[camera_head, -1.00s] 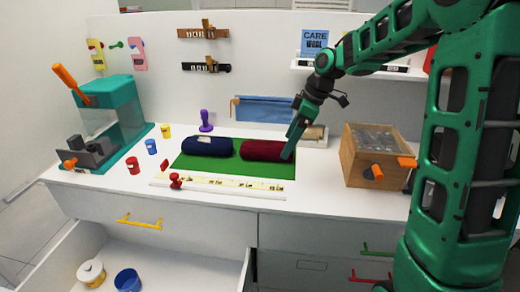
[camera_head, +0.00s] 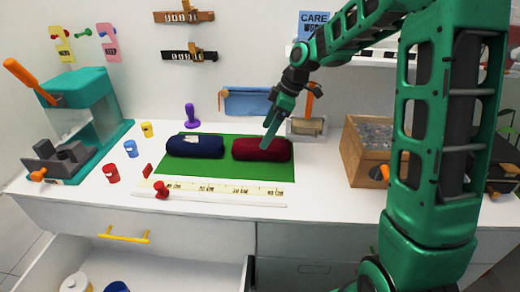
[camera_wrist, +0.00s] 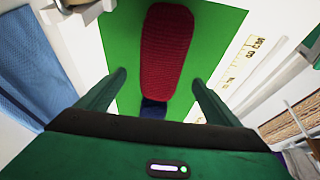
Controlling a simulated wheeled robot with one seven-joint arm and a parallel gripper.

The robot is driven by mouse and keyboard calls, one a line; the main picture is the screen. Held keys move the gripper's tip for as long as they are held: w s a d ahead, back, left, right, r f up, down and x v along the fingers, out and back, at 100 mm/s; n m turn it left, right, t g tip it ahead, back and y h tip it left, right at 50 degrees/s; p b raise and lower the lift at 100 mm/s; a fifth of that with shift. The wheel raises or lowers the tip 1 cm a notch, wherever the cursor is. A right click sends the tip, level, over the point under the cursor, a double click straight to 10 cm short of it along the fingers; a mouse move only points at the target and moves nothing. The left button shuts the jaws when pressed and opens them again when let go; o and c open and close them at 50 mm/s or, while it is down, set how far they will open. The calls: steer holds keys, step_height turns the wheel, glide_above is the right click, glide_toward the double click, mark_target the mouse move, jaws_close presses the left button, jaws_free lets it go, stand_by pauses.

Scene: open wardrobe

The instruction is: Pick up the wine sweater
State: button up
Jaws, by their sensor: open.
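The wine sweater (camera_head: 250,149) is a dark red knitted roll lying on the right half of a green mat (camera_head: 235,175). A navy roll (camera_head: 195,147) lies just left of it. My gripper (camera_head: 268,138) is over the wine sweater in the head view, with a finger overlapping its upper middle. In the wrist view, the red sweater (camera_wrist: 167,50) runs lengthwise ahead between my two open, empty fingers (camera_wrist: 158,78), and the navy roll (camera_wrist: 153,112) shows at its near end. I cannot tell whether the fingers touch the sweater.
A ruler strip (camera_head: 215,192) lies along the mat's front edge. A wooden box (camera_head: 365,155) stands right, and a teal machine (camera_head: 80,115) stands left with several small cups near it. A blue cloth (camera_head: 255,103) hangs behind. An open drawer (camera_head: 150,268) is below.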

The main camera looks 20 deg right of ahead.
steer(key=shift+x, duration=0.8)
steer(key=shift+s+d+x, duration=0.1)
steer(key=shift+d+x, duration=0.05)
steer(key=shift+x, duration=1.15)
steer(key=shift+s+d+x, duration=0.1)
steer(key=shift+d+x, duration=0.05)
steer(key=shift+x, duration=1.15)
steer(key=shift+f, duration=0.15)
steer(key=c, duration=1.2)
